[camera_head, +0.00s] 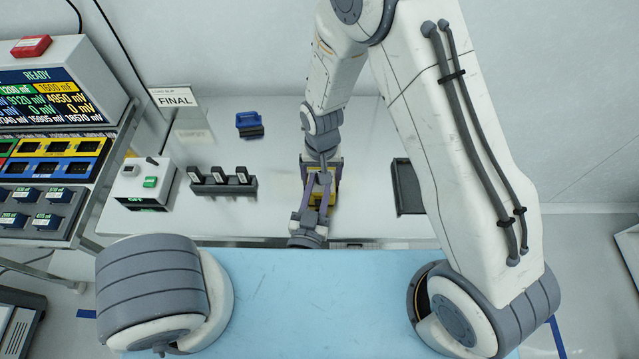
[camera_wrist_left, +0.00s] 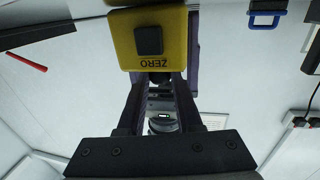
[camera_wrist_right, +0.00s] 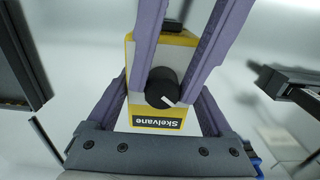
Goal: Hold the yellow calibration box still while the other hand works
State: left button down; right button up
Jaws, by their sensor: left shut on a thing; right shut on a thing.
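The yellow calibration box (camera_head: 329,196) stands on the white bench, partly hidden by my grippers. In the left wrist view its yellow face (camera_wrist_left: 125,45) shows a dark square button and an upside-down ZERO label. In the right wrist view its top (camera_wrist_right: 165,55) carries a black knob (camera_wrist_right: 161,90) with a white pointer and a Skelvane label. My right gripper (camera_head: 321,158) comes down from above, its fingers along opposite sides of the box, shut on it. My left gripper (camera_head: 315,177) reaches in from the front, its fingers close against both sides of the knob, shut on it.
A dark tray (camera_head: 407,190) lies right of the box. A black rack (camera_head: 222,181) with several dark pieces and a switch box (camera_head: 145,184) stand left. A blue holder (camera_head: 249,121) is farther back. A light blue surface (camera_head: 300,300) lies in front.

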pick_arm(q)
jog(key=c, duration=0.6)
grip_release()
